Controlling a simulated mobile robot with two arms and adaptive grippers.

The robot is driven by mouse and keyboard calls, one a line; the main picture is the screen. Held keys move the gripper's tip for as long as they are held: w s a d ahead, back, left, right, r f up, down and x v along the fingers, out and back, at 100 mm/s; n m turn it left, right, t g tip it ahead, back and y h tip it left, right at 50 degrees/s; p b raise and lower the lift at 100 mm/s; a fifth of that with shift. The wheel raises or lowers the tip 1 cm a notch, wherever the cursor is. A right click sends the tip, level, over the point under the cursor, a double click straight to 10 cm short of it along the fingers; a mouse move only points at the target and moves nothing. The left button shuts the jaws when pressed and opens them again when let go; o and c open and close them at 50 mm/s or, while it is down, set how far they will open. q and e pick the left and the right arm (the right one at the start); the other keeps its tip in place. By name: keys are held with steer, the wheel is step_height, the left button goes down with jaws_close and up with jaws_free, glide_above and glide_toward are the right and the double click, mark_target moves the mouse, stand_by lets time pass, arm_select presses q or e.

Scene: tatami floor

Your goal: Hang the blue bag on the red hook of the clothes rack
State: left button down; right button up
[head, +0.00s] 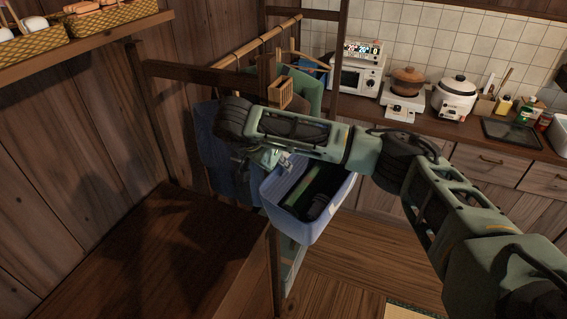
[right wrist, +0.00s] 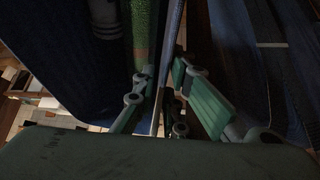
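The blue bag (head: 330,212) is an open, box-like light blue bag at the centre of the head view, with a dark cylinder and a green item inside. My right gripper (head: 268,160) is at its upper left rim, partly hidden by my wrist. In the right wrist view its fingers (right wrist: 163,75) stand close on either side of the bag's thin wall (right wrist: 172,40), shut on it. The clothes rack (head: 262,42) has a wooden rod with hangers, just behind the gripper. I cannot make out the red hook. My left gripper is not in view.
Dark blue clothes (head: 222,160) and a green garment (head: 306,92) hang from the rack. A dark wooden surface (head: 150,255) lies at the lower left. A kitchen counter (head: 475,137) with a rice cooker (head: 455,98) stands behind. Wooden floor (head: 345,280) is clear below the bag.

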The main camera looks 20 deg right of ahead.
steer(key=shift+w+a+r, duration=0.1)
steer(key=shift+w+a, duration=0.1)
steer(key=shift+a, duration=0.05)
